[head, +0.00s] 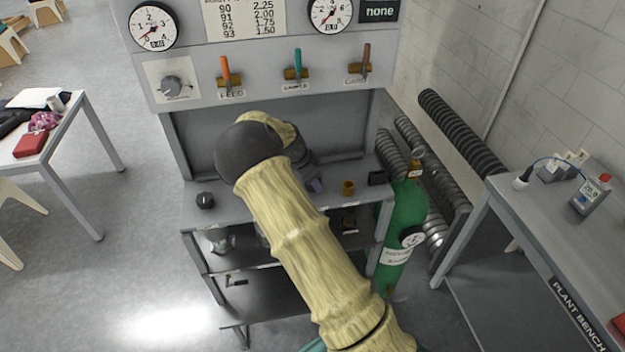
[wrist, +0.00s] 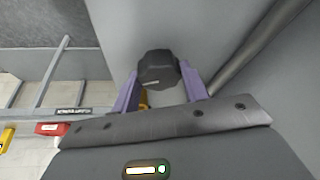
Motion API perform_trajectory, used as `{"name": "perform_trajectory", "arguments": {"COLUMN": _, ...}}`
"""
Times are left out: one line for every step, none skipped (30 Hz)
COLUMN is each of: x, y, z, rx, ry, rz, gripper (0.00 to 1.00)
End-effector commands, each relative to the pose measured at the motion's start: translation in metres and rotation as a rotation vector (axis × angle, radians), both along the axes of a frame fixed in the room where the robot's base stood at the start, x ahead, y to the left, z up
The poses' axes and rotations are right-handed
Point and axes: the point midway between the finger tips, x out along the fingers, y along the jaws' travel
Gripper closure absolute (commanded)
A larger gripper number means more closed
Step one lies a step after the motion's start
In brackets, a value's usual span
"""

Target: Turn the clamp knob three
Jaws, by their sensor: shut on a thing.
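A black faceted knob (wrist: 157,68) with a pale mark on its edge sits between the two purple fingers of my gripper (wrist: 158,76) in the wrist view. The fingers are closed on its two sides, and I take it as the clamp knob. In the head view my gripper (head: 315,185) is low over the grey shelf of the washer rig, mostly behind my arm. Its purple fingertip just shows, and the held knob is hidden there.
A black knob (head: 205,200) stands at the shelf's left, a brass fitting (head: 348,188) at its right. The panel above has an orange lever (head: 225,70), a teal lever (head: 297,62) and a brown lever (head: 366,58). A green cylinder (head: 405,220) stands right.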

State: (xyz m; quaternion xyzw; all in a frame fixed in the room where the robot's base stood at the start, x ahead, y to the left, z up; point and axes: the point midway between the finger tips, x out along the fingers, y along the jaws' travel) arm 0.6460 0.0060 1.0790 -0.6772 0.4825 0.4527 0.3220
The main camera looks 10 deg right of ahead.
Motion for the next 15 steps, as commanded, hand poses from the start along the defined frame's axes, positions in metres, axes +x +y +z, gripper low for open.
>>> {"name": "perform_trajectory", "arguments": {"x": 0.0018, "y": 0.0016, "z": 0.0002, "rx": -0.001, "ry": -0.002, "rz": -0.038, "gripper": 0.78}}
{"name": "perform_trajectory", "arguments": {"x": 0.0019, "y": 0.0018, "z": 0.0003, "rx": 0.0, "ry": -0.002, "rz": -0.064, "gripper": 0.79}}
{"name": "perform_trajectory", "arguments": {"x": 0.0021, "y": 0.0017, "z": 0.0004, "rx": 0.0, "ry": -0.003, "rz": -0.097, "gripper": 0.79}}
{"name": "perform_trajectory", "arguments": {"x": 0.0024, "y": 0.0016, "z": 0.0005, "rx": -0.001, "ry": -0.003, "rz": -0.121, "gripper": 0.79}}
{"name": "perform_trajectory", "arguments": {"x": 0.0024, "y": 0.0016, "z": 0.0002, "rx": 0.0, "ry": -0.003, "rz": -0.145, "gripper": 0.79}}
{"name": "perform_trajectory", "arguments": {"x": 0.0026, "y": 0.0017, "z": 0.0001, "rx": 0.0, "ry": -0.003, "rz": -0.174, "gripper": 0.79}}
{"name": "perform_trajectory", "arguments": {"x": 0.0027, "y": 0.0019, "z": 0.0003, "rx": 0.001, "ry": -0.003, "rz": -0.193, "gripper": 0.79}}
{"name": "perform_trajectory", "arguments": {"x": 0.0029, "y": 0.002, "z": 0.0004, "rx": 0.001, "ry": -0.004, "rz": -0.213, "gripper": 0.79}}
{"name": "perform_trajectory", "arguments": {"x": 0.0028, "y": 0.0019, "z": 0.0004, "rx": 0.001, "ry": -0.003, "rz": -0.237, "gripper": 0.79}}
{"name": "perform_trajectory", "arguments": {"x": 0.0029, "y": 0.0018, "z": 0.0005, "rx": 0.001, "ry": -0.003, "rz": -0.252, "gripper": 0.79}}
{"name": "perform_trajectory", "arguments": {"x": 0.0032, "y": 0.0018, "z": 0.0005, "rx": 0.001, "ry": -0.004, "rz": -0.266, "gripper": 0.78}}
{"name": "perform_trajectory", "arguments": {"x": 0.0032, "y": 0.0019, "z": 0.0005, "rx": 0.001, "ry": -0.003, "rz": -0.284, "gripper": 0.78}}
{"name": "perform_trajectory", "arguments": {"x": 0.0031, "y": 0.0018, "z": 0.0005, "rx": 0.001, "ry": -0.003, "rz": -0.294, "gripper": 0.79}}
{"name": "perform_trajectory", "arguments": {"x": 0.0033, "y": 0.0019, "z": 0.0005, "rx": 0.001, "ry": -0.004, "rz": -0.305, "gripper": 0.78}}
{"name": "perform_trajectory", "arguments": {"x": 0.0034, "y": 0.0019, "z": 0.0006, "rx": 0.001, "ry": -0.004, "rz": -0.315, "gripper": 0.78}}
